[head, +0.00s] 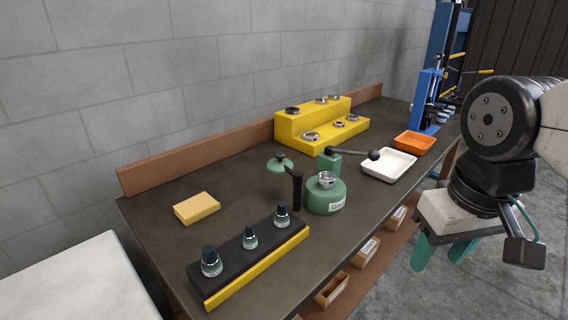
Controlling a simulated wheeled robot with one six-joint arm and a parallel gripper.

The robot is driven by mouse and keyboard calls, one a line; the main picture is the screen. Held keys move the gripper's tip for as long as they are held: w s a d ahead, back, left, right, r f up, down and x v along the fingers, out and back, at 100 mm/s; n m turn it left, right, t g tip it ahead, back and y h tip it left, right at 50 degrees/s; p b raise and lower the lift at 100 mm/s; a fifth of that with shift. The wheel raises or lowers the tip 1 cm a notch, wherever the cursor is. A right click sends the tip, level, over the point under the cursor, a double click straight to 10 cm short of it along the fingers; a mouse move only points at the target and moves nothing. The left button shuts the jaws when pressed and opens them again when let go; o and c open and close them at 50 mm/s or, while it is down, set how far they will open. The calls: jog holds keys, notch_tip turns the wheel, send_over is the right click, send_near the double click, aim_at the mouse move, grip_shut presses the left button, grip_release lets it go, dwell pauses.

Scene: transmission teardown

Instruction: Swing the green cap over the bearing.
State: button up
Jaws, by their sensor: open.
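The green cap (281,162) is a small disc with a dark knob, held on an arm from a black post (297,190). It stands swung out to the left, away from the bearing. The bearing (326,179) is a silver ring on top of the round green base (327,197), which has a white label. Nothing covers the bearing. A green block with a dark ball-ended lever (350,153) rises behind it. My gripper (439,262) has green fingers, spread open and empty, pointing down at the right, beyond the bench's front edge and well away from the cap.
A black-and-yellow rack (248,258) with several small parts stands at the front left. A yellow sponge-like block (197,208) lies behind it. A stepped yellow stand (318,125) holds several rings. A white tray (388,165), an orange bin (414,143) and a blue press (432,85) are rightward.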

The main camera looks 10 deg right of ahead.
jog(key=shift+a+f, duration=0.1)
jog(key=shift+a, duration=0.15)
jog(key=c, duration=0.5)
jog(key=shift+w+a+f+n+g, duration=0.35)
jog(key=shift+w+a+n+g, duration=0.2)
jog(key=shift+w+a, duration=0.2)
grip_shut()
jog(key=w+a+r+n+t, duration=0.1)
jog(key=w+a+t, duration=0.1)
jog(key=w+a, duration=0.5)
jog(key=w+a+r+n+t+h, duration=0.1)
jog(key=w+a, duration=0.6)
jog(key=w, duration=0.9)
jog(key=w+a+r+n+t, duration=0.2)
jog(key=w+a, duration=0.5)
jog(key=w, duration=0.4)
jog(key=shift+w+r+n+t+h, duration=0.2)
jog(key=shift+n+t+h, duration=0.1)
jog(key=shift+n+t, duration=0.35)
